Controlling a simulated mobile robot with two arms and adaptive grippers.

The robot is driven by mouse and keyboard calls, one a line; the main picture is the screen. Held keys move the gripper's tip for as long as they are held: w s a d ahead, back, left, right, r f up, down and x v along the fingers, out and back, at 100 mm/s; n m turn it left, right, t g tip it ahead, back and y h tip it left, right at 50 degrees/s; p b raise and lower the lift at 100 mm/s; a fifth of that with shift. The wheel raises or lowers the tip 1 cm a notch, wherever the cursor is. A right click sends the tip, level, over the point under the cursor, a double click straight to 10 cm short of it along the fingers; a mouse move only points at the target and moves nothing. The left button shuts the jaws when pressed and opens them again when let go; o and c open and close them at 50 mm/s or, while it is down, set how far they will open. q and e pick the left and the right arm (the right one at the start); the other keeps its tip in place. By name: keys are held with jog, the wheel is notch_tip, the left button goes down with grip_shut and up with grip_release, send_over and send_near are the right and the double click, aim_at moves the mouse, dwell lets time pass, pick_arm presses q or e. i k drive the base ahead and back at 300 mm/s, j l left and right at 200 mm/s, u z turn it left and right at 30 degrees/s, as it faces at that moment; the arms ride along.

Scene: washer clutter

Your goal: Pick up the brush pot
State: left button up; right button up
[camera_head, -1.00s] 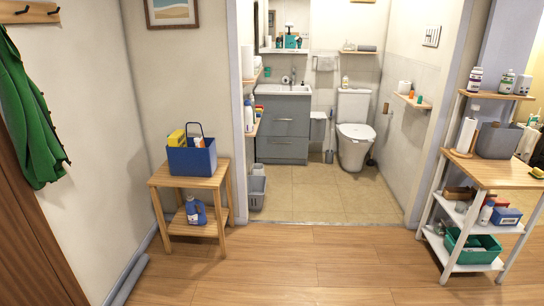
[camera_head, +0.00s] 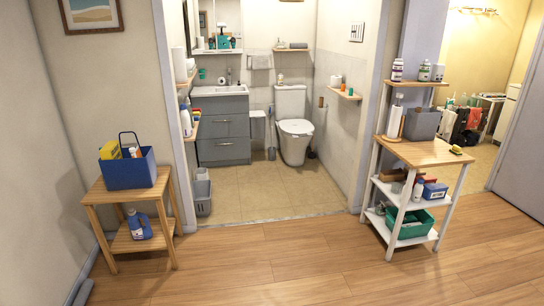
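A slim grey brush in a small pot (camera_head: 271,153) stands on the bathroom floor just left of the toilet (camera_head: 294,128). It looks like the brush pot, but it is small and far off in this view. A small dark thing (camera_head: 312,154) shows on the floor at the toilet's right side, too small to make out. Neither of my grippers is in view.
A wooden stand (camera_head: 97,195) with a blue caddy (camera_head: 128,171) is left of the bathroom opening. A grey basket (camera_head: 202,197) sits inside its left edge. A white-legged shelf unit (camera_head: 437,153) stands right. The wooden floor (camera_head: 290,262) and tiled floor (camera_head: 265,192) between are clear.

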aim_at(271, 153)
jog(key=i+u, duration=0.2)
jog(key=i, duration=5.25)
jog(key=i+u, duration=0.2)
jog(key=i, duration=0.4)
jog(key=i+l+u, duration=0.2)
jog(key=i, duration=0.35)
jog(key=i+u, duration=0.15)
jog(key=k+j, duration=0.05)
